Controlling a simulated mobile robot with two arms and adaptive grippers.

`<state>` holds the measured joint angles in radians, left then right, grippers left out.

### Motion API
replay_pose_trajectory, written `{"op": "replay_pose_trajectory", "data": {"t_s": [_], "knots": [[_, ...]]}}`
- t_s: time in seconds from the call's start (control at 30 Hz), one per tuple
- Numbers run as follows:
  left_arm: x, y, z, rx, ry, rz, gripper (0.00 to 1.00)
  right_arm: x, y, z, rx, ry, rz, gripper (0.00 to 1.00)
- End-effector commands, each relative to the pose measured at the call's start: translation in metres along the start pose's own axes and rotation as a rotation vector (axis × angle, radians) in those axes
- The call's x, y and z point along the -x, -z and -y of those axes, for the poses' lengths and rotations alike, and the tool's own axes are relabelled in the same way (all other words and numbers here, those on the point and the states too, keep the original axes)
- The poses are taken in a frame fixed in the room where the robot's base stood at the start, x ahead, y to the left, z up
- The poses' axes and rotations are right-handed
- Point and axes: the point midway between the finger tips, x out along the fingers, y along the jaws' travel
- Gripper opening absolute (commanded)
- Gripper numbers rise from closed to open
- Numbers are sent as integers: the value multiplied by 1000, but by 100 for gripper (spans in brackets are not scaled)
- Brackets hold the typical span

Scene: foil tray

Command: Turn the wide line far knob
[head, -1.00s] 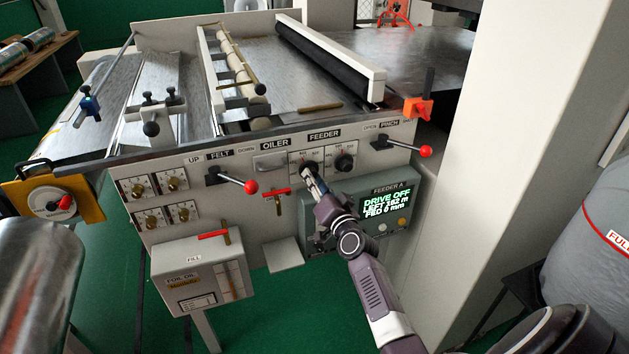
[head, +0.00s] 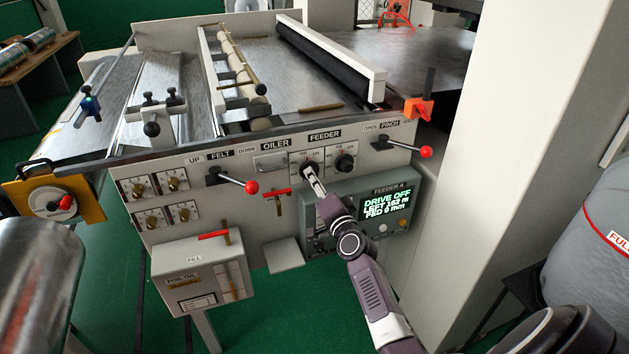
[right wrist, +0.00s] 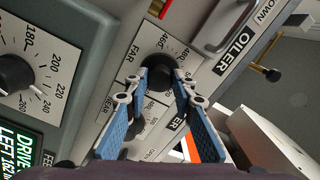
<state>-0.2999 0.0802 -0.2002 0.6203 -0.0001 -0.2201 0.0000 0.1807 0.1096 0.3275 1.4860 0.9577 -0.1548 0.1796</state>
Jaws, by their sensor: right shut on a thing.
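The far knob (right wrist: 157,66) is a round black knob on a white numbered scale, beside the word FAR in the right wrist view. In the head view this knob (head: 308,168) is the left one of two under the FEEDER label. My right gripper (right wrist: 160,78) is shut on it, with a blue-backed finger on each side. The gripper (head: 313,176) partly covers the knob in the head view. A second black knob (head: 345,162) sits to its right; in the wrist view it is mostly hidden behind a finger. My left gripper is not in view.
The feeder display (head: 386,203) reads DRIVE OFF, just right of my arm. A red-balled lever (head: 250,187) sticks out left of the gripper, with a red-handled valve (head: 277,193) between them. Another red-balled lever (head: 426,152) is at the right.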

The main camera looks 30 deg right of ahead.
Motion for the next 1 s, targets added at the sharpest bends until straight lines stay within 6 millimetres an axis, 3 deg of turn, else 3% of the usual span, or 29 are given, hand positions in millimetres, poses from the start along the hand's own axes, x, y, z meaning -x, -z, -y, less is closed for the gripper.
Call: {"op": "replay_pose_trajectory", "data": {"t_s": [0.17, 0.2, 0.33, 0.73, 0.87, 1.0], "knots": [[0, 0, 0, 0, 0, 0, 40, 0, -1, -1, 0, -2, 1, 0], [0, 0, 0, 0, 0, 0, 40, 0, -1, -1, 1, -2, 1, 26], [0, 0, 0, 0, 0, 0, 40, 0, -1, -1, 1, -1, 1, 40], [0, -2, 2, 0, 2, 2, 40, 6, 0, -1, 2, -1, 1, 41], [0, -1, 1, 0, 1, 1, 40, 23, 0, -1, 1, -1, 0, 41], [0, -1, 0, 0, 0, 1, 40, 52, -1, -2, 3, -3, 2, 41]]}}
